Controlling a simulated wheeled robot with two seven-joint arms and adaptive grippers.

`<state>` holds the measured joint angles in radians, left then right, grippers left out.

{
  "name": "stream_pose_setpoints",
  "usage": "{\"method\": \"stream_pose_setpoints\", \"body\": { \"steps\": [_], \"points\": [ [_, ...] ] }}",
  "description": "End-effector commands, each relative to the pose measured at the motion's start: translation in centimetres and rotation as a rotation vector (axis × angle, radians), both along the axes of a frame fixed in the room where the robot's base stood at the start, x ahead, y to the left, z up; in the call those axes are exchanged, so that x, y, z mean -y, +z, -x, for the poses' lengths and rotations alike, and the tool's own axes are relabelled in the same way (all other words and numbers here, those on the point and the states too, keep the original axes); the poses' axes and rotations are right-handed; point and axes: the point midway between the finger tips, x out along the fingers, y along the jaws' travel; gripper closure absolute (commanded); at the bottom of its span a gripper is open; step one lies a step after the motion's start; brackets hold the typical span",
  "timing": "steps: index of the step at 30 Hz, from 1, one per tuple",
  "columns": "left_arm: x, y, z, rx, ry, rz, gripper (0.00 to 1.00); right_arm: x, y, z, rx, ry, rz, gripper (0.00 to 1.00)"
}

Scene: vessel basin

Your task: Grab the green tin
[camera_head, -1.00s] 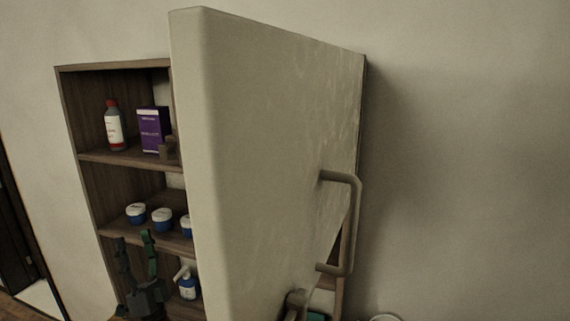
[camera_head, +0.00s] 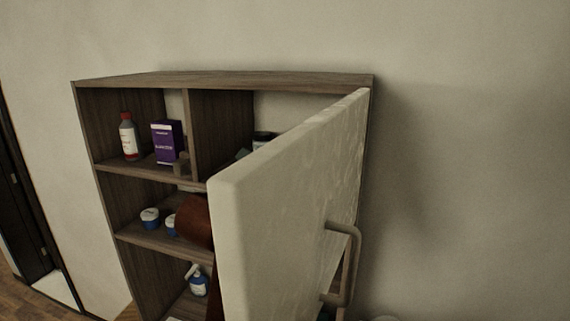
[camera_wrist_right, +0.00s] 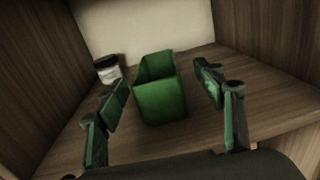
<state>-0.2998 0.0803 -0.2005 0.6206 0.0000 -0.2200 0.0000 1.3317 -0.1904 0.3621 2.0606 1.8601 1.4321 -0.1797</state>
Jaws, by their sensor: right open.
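The green tin (camera_wrist_right: 160,97) is a box-like, open-topped container standing on a wooden shelf in the right wrist view. My right gripper (camera_wrist_right: 166,85) is open, with one green-padded finger on each side of the tin. The tin stands between and a little beyond the fingers, and I see gaps on both sides. In the head view I cannot make out the tin or the right gripper for certain; the open door hides much of the cabinet's right side. My left gripper is not in view.
A white jar (camera_wrist_right: 107,69) stands left of the tin; wooden walls flank the shelf. In the head view, the cabinet door (camera_head: 285,205) stands open. A red-capped bottle (camera_head: 129,138), purple box (camera_head: 168,142) and blue-white jars (camera_head: 150,218) occupy the left shelves.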

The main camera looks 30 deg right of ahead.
Motion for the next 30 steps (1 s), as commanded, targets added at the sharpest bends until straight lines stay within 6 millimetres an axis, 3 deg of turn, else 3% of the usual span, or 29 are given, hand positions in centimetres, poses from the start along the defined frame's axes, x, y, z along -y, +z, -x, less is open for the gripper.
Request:
{"method": "stream_pose_setpoints", "body": {
  "steps": [15, 23, 30],
  "points": [
    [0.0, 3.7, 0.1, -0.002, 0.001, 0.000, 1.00, 4.6, -0.7, -3.9, -0.001, -0.006, 0.003, 0.38],
    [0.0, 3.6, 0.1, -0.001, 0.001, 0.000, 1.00, 4.7, -0.9, -4.2, 0.000, -0.004, 0.004, 0.38],
    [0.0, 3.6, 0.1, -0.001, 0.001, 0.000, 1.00, 4.7, -0.9, -4.1, 0.000, -0.004, 0.004, 0.53]
  ]
}}
